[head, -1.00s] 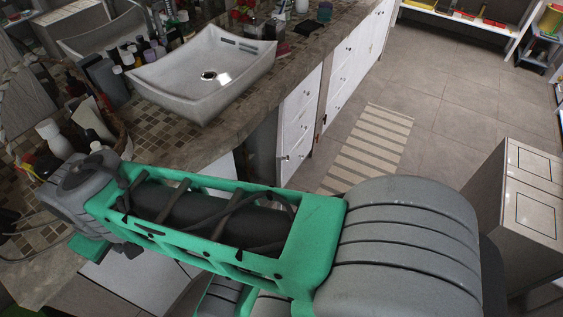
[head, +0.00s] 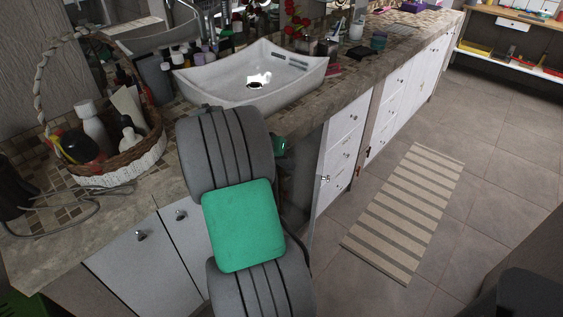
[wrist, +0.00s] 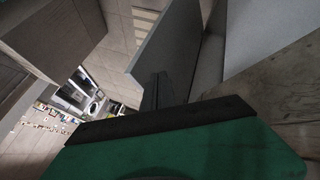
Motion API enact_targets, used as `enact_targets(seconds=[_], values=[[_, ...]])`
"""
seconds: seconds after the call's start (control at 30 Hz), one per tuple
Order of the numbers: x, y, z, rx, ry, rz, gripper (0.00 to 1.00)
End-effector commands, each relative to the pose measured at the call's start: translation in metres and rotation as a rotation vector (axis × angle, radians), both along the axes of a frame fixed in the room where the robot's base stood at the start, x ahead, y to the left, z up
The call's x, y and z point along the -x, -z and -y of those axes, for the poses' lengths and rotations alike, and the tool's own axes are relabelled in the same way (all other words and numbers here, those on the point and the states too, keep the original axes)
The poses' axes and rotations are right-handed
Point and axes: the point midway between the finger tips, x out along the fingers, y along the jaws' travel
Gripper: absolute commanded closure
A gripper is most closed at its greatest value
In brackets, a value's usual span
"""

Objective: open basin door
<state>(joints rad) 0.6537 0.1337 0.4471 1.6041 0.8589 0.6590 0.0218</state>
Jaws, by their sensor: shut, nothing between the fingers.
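The white basin (head: 252,76) sits on the stone counter. Below it is a dark cabinet opening (head: 297,185), partly hidden by my arm. White drawer fronts and a small knob (head: 324,179) show beside its right edge. In the wrist view a grey door panel (wrist: 165,42) stands out from the cabinet, ajar. My gripper (wrist: 157,88) is shut and empty, its dark fingers close to the panel's inner side; I cannot tell if they touch it. In the head view my arm hides the fingers.
Two closed white doors (head: 140,255) are at the left. A wicker basket (head: 125,160) with bottles stands on the counter. A striped mat (head: 405,210) lies on open tiled floor at the right.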

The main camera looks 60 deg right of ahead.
Motion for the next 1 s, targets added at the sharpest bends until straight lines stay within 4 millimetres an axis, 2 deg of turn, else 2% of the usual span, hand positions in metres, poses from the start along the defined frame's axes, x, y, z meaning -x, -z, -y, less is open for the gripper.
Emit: enact_targets(seconds=[0.1,0.5,0.7,1.0], values=[[0.009,0.023,0.013,-0.002,0.003,-0.001,1.0],[0.034,0.089,0.057,-0.002,0.001,0.001,1.0],[0.039,0.103,0.067,0.0,-0.002,0.003,1.0],[0.039,0.104,0.068,0.0,-0.002,0.003,1.0]])
